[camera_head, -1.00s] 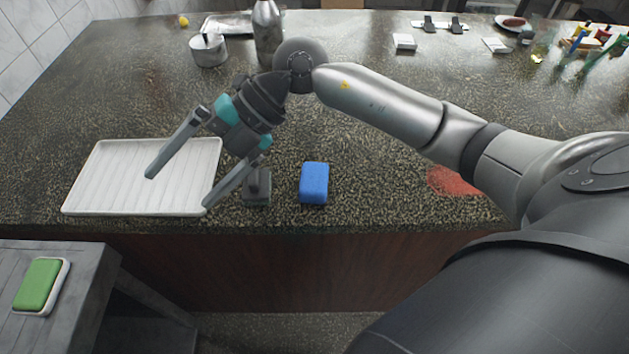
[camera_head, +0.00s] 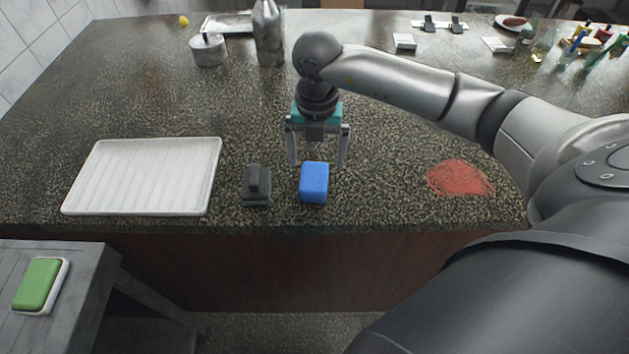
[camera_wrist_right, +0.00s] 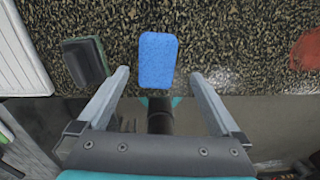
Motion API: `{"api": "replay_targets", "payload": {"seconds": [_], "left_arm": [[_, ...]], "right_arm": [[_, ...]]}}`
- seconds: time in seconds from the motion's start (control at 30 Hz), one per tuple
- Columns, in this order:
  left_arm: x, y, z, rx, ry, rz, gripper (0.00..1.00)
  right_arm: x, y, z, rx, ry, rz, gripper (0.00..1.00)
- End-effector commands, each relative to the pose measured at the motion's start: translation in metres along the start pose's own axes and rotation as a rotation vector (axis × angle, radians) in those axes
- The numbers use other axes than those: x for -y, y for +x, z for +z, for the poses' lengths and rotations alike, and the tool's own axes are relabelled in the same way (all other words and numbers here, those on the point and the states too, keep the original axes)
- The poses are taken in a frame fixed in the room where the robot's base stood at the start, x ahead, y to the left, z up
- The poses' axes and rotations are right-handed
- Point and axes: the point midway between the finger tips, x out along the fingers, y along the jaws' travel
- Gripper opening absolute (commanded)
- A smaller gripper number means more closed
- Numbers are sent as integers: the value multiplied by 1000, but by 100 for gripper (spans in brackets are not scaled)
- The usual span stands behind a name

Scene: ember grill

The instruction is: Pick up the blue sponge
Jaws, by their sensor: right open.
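The blue sponge (camera_head: 314,183) lies on the speckled stone counter near its front edge. In the right wrist view the sponge (camera_wrist_right: 158,60) lies beyond the fingertips, roughly centred between them. My right gripper (camera_head: 318,162) is open and empty, pointing down just behind and above the sponge in the head view. In the right wrist view the two fingers of the right gripper (camera_wrist_right: 160,75) are spread wider than the sponge. They do not appear to touch it. My left gripper is not in view.
A dark scrubber with a handle (camera_head: 256,187) sits close left of the sponge. A white ribbed tray (camera_head: 86,190) lies further left. Red powder (camera_head: 459,178) is spread on the right. A green sponge in a white dish (camera_head: 39,284) is on a grey side table (camera_head: 84,262).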

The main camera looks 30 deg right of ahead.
Motion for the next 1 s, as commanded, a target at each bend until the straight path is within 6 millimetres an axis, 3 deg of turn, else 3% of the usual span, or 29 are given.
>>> {"api": "replay_targets", "payload": {"seconds": [0.27,0.6,0.87,1.0], "left_arm": [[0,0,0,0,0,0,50],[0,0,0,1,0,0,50],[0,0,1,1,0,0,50],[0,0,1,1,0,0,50]], "right_arm": [[-1,23,-2,-3,-3,1,100],[-4,68,-5,-3,-2,1,100],[-4,71,-4,-1,-3,3,100],[-4,70,-4,-1,-3,2,86]]}}
